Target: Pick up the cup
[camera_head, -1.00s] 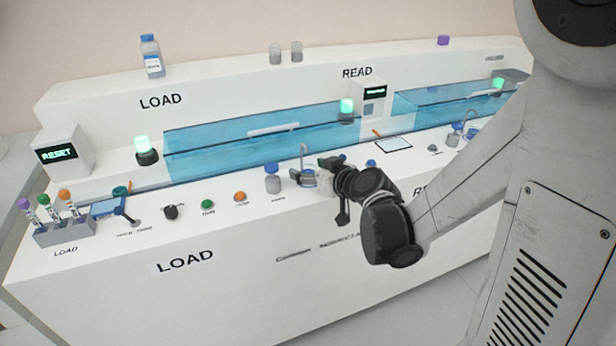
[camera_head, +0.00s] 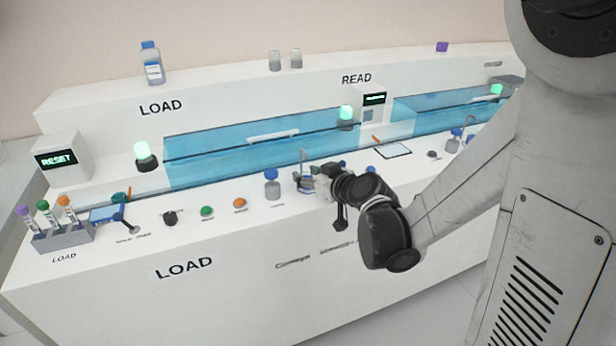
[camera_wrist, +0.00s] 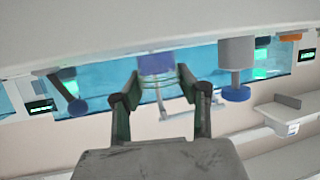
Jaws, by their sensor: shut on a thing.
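My gripper (camera_head: 312,182) is over the console top near its middle, just right of a grey bottle with a blue cap (camera_head: 271,186). In the wrist view, which looks upside down, my gripper (camera_wrist: 158,80) has its two fingers on either side of a bluish-purple cup-like thing (camera_wrist: 155,63). The fingers are shut on it. In the head view it is small and partly hidden by the fingers, so its contact with the console top cannot be told. The bottle (camera_wrist: 236,62) also shows beside the fingers in the wrist view.
The blue clear cover (camera_head: 225,155) runs behind my gripper. Green (camera_head: 207,211) and orange (camera_head: 239,203) buttons are left of the bottle. A rack of capped tubes (camera_head: 62,238) stands at the far left.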

